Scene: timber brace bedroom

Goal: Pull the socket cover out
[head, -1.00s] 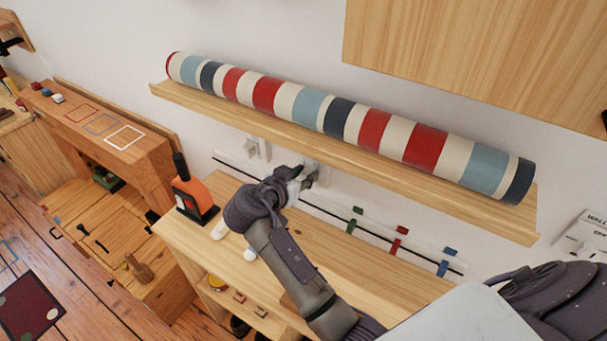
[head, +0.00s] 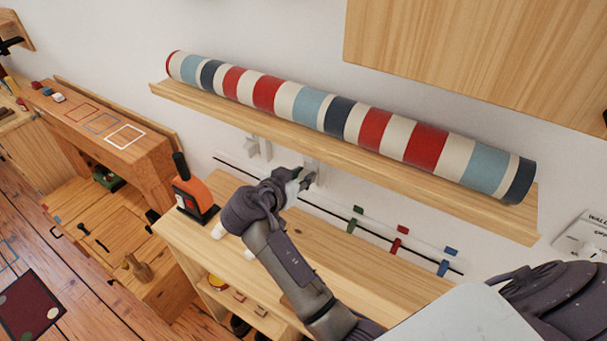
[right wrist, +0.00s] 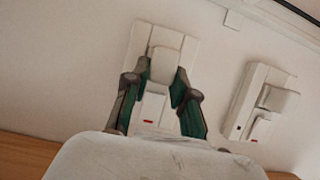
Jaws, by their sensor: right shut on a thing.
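A white socket plate is fixed to the wall below the striped roll's shelf; it shows in the head view (head: 311,166) and fills the middle of the right wrist view (right wrist: 140,45). A pale block, the socket cover (right wrist: 165,62), is between my right fingertips in the wrist view. My right gripper (right wrist: 162,85) is shut on it, one dark green finger on each side. In the head view, my right gripper (head: 304,180) is just in front of the plate. I cannot tell whether the cover still touches the plate. The left gripper is out of view.
A second white socket unit (right wrist: 262,105) is beside the plate; it also shows in the head view (head: 257,147). The wooden shelf (head: 420,182) with the striped roll (head: 340,118) overhangs close above. An orange tool (head: 195,194) stands on the cabinet top (head: 345,265).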

